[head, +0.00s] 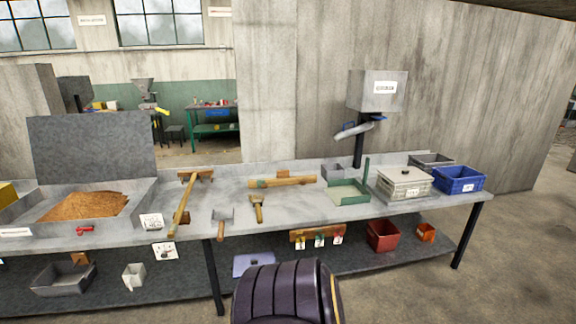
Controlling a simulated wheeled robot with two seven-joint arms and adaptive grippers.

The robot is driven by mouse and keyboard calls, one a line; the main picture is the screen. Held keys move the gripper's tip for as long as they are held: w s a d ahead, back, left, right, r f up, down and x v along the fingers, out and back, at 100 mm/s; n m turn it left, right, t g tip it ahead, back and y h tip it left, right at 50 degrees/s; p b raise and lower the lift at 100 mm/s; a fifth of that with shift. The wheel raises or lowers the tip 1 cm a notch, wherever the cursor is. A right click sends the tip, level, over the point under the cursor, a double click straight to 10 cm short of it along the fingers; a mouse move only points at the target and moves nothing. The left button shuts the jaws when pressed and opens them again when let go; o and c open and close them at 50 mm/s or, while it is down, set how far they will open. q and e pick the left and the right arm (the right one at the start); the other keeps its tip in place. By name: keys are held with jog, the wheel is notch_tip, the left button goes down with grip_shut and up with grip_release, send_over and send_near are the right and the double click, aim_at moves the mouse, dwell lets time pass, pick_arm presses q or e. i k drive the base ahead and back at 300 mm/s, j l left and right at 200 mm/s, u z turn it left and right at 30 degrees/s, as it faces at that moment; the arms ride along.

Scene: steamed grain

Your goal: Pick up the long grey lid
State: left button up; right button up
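A long flat grey panel (90,147) stands upright behind the grain tray (125,190) at the left of the bench; it looks like a lid. A second, paler grey lid with a small knob (405,175) rests on a grey box at the right of the bench. I cannot tell for certain which of them is the long grey lid. Neither of my grippers is in view.
The grey bench (230,186) carries a long wooden-handled tool (182,207), a scraper (222,217), a brush (257,208), a wooden roller (290,182), a green-edged tray (348,193) and a blue crate (459,180). A hopper (377,91) stands behind. The lower shelf holds bins.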

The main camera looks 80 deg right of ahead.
aim_at(410, 174)
jog(key=z, duration=4.6)
